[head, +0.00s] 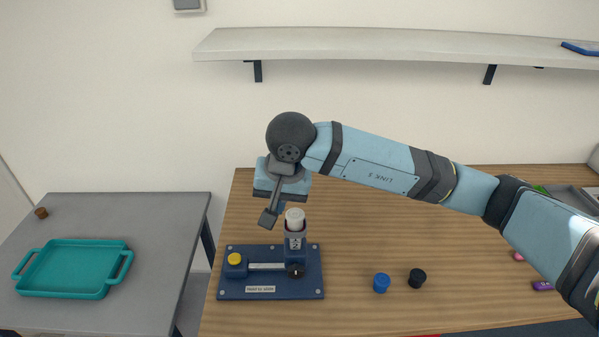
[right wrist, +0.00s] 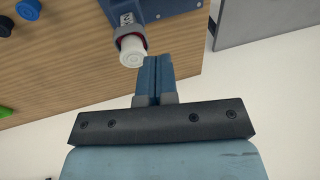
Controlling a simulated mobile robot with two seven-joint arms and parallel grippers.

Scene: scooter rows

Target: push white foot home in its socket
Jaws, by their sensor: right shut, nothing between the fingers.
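The white foot (head: 295,217) stands upright at the top of a grey socket (head: 295,241) on the blue fixture (head: 270,286). Part of the foot sticks out above the socket's rim. It also shows in the right wrist view, where the white foot (right wrist: 132,50) sits in a dark red-rimmed socket opening. My right gripper (head: 270,217) is shut and empty, just left of the foot and at about its height in the head view. In the right wrist view its closed fingers (right wrist: 152,62) are close beside the foot; I cannot tell whether they touch. My left gripper is not in view.
The fixture has a yellow knob (head: 234,259) and a black knob (head: 295,270). A blue cap (head: 381,283) and a black cap (head: 417,278) lie to its right on the wooden table (head: 350,240). A teal tray (head: 70,291) lies on a grey table at left. A shelf (head: 400,45) hangs above.

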